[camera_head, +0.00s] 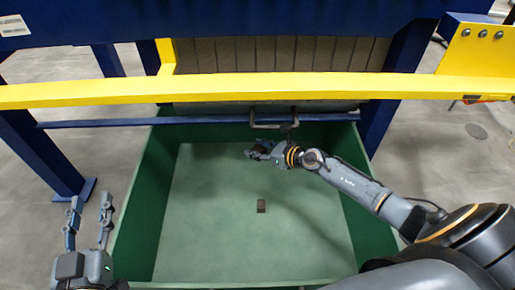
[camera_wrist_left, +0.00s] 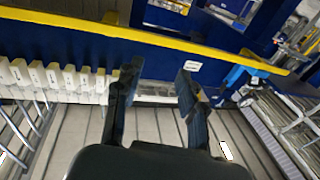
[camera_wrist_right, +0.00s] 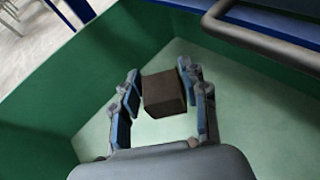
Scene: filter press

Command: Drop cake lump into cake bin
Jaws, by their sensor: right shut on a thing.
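The cake bin (camera_head: 140,225) is a large green open box below the press. My right gripper (camera_head: 250,153) is over the far part of the bin, near its back wall. It is shut on a dark brown, block-shaped cake lump (camera_wrist_right: 163,93), which sits between the fingertips in the right wrist view. In the head view this lump is small and partly hidden by the fingers. Another dark brown lump (camera_head: 261,206) lies on the bin floor, near the middle. My left gripper (camera_head: 90,200) is open and empty, outside the bin at the left.
A yellow bar (camera_head: 230,89) and a blue rail (camera_head: 200,122) cross above the bin's far side. A grey handle (camera_head: 268,125) is close behind my right gripper. Most of the bin floor is bare.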

